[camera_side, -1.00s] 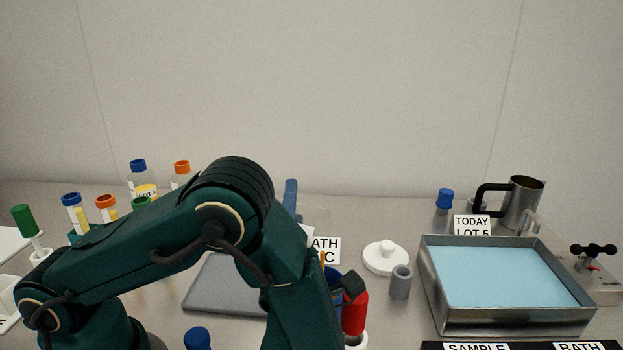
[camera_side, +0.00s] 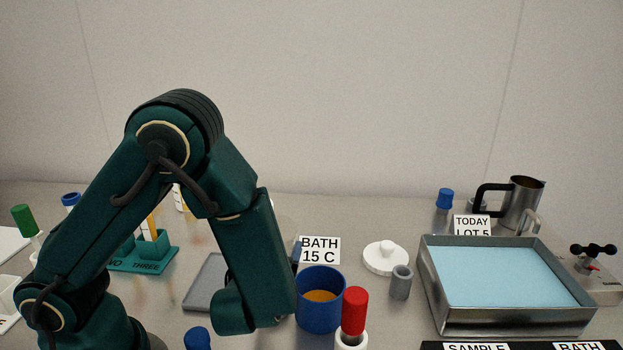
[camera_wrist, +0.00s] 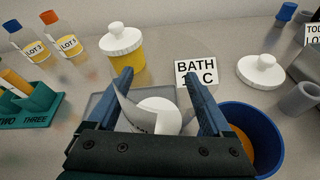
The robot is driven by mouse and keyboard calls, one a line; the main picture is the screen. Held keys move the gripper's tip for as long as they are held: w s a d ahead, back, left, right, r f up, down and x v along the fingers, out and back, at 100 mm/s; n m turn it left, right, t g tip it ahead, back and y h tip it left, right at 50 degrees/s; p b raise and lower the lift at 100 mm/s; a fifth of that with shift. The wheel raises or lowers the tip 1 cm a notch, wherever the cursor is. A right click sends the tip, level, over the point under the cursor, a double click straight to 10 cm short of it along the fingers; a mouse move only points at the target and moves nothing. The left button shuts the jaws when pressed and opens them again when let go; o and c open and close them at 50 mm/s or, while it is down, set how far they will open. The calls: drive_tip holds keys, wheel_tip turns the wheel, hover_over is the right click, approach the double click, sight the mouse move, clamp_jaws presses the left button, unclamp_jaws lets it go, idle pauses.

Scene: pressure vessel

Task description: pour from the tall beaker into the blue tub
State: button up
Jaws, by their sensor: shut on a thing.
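The blue tub (camera_side: 319,312) stands on the bench in the side view, in front of the BATH 15 C sign, with orange contents showing inside. In the wrist view it is at the lower right (camera_wrist: 267,119), beside the right finger. My gripper (camera_wrist: 165,92) is shut on a pale, clear-walled beaker (camera_wrist: 126,105) with a pointed lip and a white area inside. The beaker's lower part is hidden by my gripper.
The BATH 15 C sign (camera_side: 320,250) stands behind the tub. A red-capped tube (camera_side: 354,312) is close at its right. A grey cup (camera_side: 401,283), a white lid (camera_side: 385,258) and a metal bath (camera_side: 432,290) lie further right. A grey pad (camera_side: 203,287) is at the left.

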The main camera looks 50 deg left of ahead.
drive_tip(key=shift+s+a+f+n+h, duration=0.25)
drive_tip(key=shift+a+f+n+h, duration=0.3)
drive_tip(key=shift+f+n, duration=0.25)
drive_tip(key=shift+d, duration=0.1)
drive_tip(key=shift+r, duration=0.1)
drive_tip(key=shift+r, duration=1.45)
